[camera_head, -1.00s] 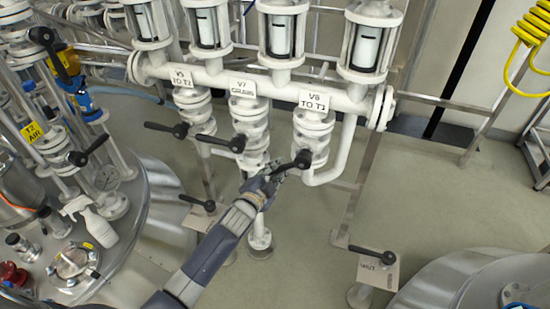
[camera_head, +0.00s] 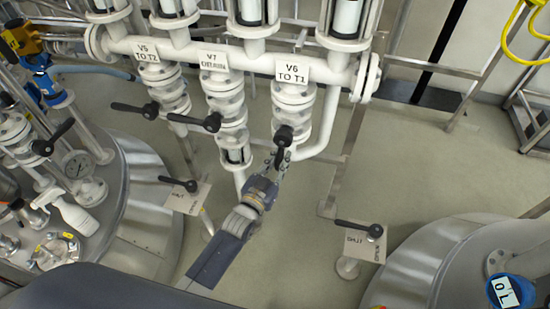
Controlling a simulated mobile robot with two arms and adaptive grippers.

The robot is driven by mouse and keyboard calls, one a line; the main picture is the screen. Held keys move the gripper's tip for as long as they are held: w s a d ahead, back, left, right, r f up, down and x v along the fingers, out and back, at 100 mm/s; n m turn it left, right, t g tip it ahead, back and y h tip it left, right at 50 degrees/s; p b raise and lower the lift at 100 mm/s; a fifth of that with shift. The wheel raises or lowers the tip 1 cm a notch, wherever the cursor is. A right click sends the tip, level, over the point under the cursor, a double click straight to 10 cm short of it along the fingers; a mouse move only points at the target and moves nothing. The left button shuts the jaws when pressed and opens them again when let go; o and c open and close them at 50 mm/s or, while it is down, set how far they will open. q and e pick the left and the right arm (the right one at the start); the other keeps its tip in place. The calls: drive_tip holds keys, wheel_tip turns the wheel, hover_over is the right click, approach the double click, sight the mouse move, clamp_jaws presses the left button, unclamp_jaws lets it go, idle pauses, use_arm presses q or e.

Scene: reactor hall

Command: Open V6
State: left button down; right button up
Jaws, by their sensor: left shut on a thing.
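The V6 valve (camera_head: 297,107) is a white flanged body under the label "V6 TO T1" (camera_head: 292,70) on the white manifold. Its black lever handle (camera_head: 284,136) points down, toward the camera, from its hub. My left gripper (camera_head: 281,161) is shut on the lower end of this handle, just below the valve body. The fingers partly hide the handle's end. My right gripper is not in view.
The V5 handle (camera_head: 135,109) and V7 handle (camera_head: 196,121) stick out to the left of V6. Two stands with black levers, left (camera_head: 178,184) and right (camera_head: 359,227), flank my arm. A round tank (camera_head: 445,265) is at lower right. Floor between is clear.

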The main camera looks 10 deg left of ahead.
use_arm(q)
drive_tip(key=shift+s+d+f+n, duration=0.1)
drive_tip(key=shift+d+f+n, duration=0.1)
drive_tip(key=shift+d+n, duration=0.35)
drive_tip(key=c, duration=1.5)
unclamp_jaws()
drive_tip(key=shift+r, duration=0.1)
drive_tip(key=shift+s+a, duration=0.1)
drive_tip(key=shift+s, duration=0.05)
drive_tip(key=v, duration=1.1)
drive_tip(key=shift+s, duration=0.35)
